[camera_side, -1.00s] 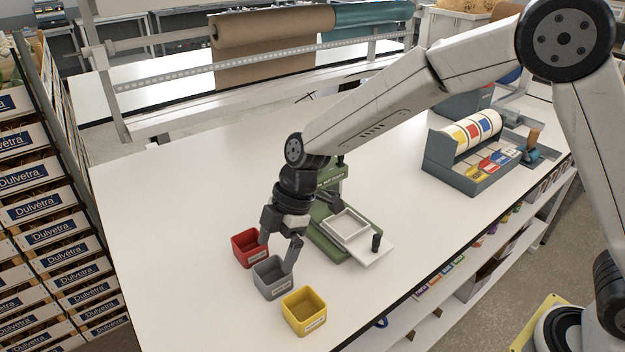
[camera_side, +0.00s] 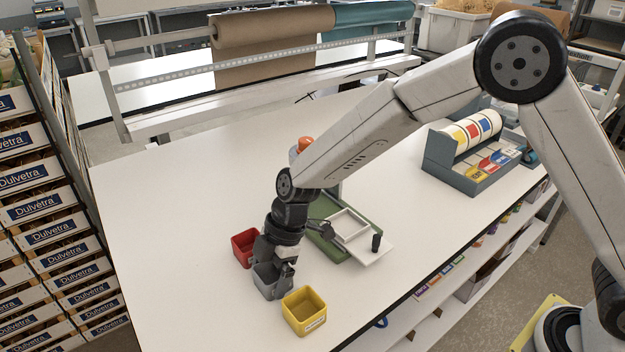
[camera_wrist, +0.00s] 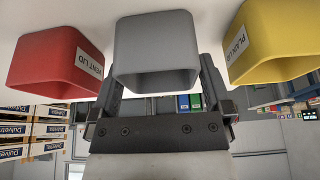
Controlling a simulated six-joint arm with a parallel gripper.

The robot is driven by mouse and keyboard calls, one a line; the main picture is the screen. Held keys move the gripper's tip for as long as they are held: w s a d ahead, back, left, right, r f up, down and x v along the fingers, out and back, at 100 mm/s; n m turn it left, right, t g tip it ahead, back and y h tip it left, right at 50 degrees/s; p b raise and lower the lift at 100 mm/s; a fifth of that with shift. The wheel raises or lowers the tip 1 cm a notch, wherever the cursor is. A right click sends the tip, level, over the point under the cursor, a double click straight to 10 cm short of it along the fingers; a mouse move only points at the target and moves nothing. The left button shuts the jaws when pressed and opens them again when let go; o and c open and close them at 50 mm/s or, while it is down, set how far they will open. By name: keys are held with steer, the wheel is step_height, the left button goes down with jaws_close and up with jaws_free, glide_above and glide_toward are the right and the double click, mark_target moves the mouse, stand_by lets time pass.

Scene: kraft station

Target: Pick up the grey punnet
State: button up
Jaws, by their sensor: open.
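The grey punnet (camera_side: 266,281) stands on the white table between the red punnet (camera_side: 243,248) and the yellow punnet (camera_side: 304,311). My gripper (camera_side: 272,280) is low over the grey punnet, its fingers spread either side of it and partly hiding it. In the wrist view the grey punnet (camera_wrist: 155,50) sits centred ahead of my gripper (camera_wrist: 157,85), between its open fingers. I cannot tell whether the fingers touch its walls. The red punnet (camera_wrist: 48,62) is at left and the yellow punnet (camera_wrist: 277,40) at right there, both with white labels.
A green device with a white tray (camera_side: 352,226) stands close to the right of my gripper. A grey stand with coloured labels (camera_side: 470,155) is farther right. The table's left part (camera_side: 160,200) is clear. The red and yellow punnets leave narrow gaps beside my fingers.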

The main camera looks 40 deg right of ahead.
mark_target(260, 284)
stand_by(0.3)
steer(key=c, duration=1)
steer(key=shift+r, duration=0.7)
step_height(260, 284, up, 2)
steer(key=shift+s+d+r, duration=1)
steer(key=shift+s+r, duration=0.6)
steer(key=shift+s, duration=0.5)
steer(key=shift+s+d+r, duration=1.05)
steer(key=shift+s+r, duration=0.55)
steer(key=shift+s, duration=0.5)
steer(key=shift+s+d+r, duration=1)
steer(key=shift+s+r, duration=0.6)
steer(key=shift+s, duration=0.5)
